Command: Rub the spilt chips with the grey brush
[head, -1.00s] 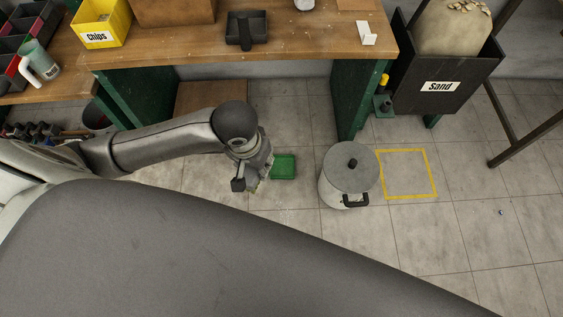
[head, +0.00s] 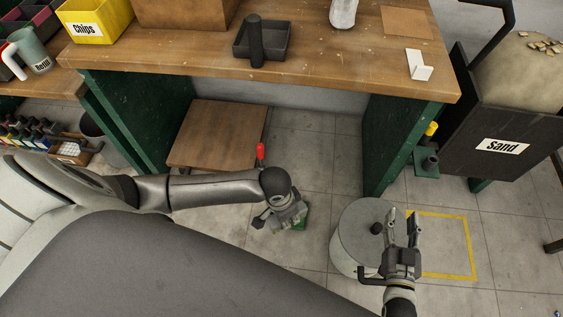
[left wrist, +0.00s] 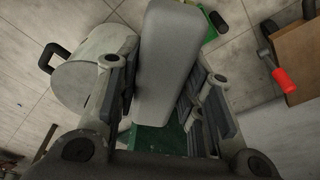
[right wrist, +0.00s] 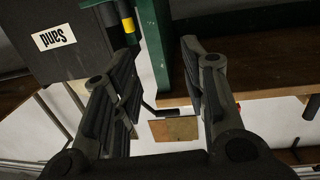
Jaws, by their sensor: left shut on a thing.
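My left gripper (head: 283,224) is low over the floor in front of the bench. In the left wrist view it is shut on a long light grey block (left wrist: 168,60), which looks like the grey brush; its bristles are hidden. A green flat thing (head: 301,221) lies on the floor by this gripper, mostly covered; green also shows below the block in the left wrist view (left wrist: 158,139). I cannot make out spilt chips on the floor. My right gripper (head: 401,228) is open and empty, above the lidded bin's right side; its spread fingers show in the right wrist view.
A grey lidded bin (head: 352,237) stands right of my left gripper, beside a yellow floor square (head: 470,243). A red-handled thing (head: 260,152) is by a low wooden board (head: 215,135). The bench (head: 310,70) carries a yellow Chips box (head: 90,28) and black tray. A Sand bin (head: 480,130) stands right.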

